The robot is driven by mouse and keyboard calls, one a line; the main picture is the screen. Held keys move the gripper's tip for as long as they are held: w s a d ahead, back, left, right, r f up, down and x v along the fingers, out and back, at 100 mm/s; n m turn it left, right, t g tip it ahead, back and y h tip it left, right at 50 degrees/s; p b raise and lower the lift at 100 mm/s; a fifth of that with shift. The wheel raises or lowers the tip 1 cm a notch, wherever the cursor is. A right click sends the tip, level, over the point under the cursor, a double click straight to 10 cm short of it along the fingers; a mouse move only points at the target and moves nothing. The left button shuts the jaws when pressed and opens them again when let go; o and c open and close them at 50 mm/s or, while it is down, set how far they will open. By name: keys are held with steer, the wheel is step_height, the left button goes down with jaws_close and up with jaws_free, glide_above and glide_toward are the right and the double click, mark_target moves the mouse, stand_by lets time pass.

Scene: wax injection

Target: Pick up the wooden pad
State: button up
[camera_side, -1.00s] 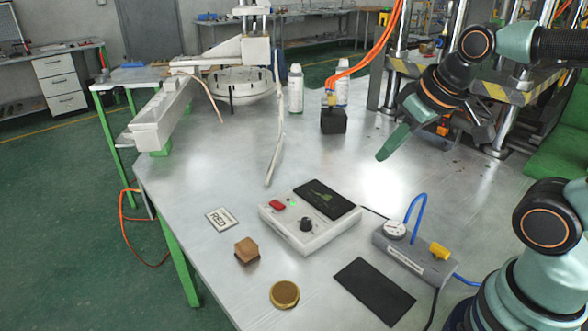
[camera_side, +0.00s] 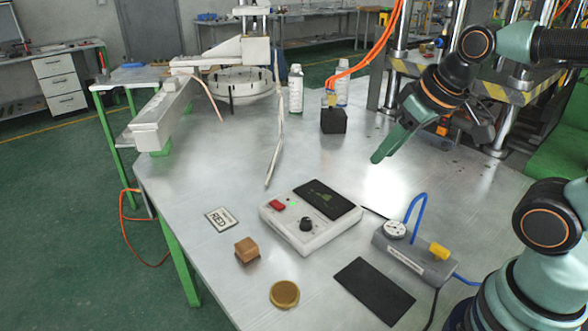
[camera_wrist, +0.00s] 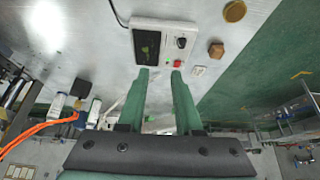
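The wooden pad, a small brown block (camera_side: 247,250), lies on the metal table at the front left, between a label card and a gold disc. In the wrist view the wooden pad (camera_wrist: 216,50) is at the upper right, beyond and to the right of the fingertips. My gripper (camera_side: 377,158) is over the right middle of the table in the side view, well away from the pad. In the wrist view my gripper (camera_wrist: 160,68) has its two green fingers apart with nothing held between them.
A white control box (camera_side: 312,218) with a red button stands between the pad and my gripper. The label card (camera_side: 222,219) and gold disc (camera_side: 284,294) flank the pad. A black mat (camera_side: 374,290) and grey device (camera_side: 412,258) lie at the right. A dark block (camera_side: 333,120) stands further back.

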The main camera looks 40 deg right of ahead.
steer(key=o, duration=0.6)
steer(key=n+g, duration=0.6)
steer(key=n, duration=1.2)
glide_above(246, 244)
step_height(246, 244, down, 13)
step_height(246, 244, down, 11)
steer(key=shift+f, duration=0.15)
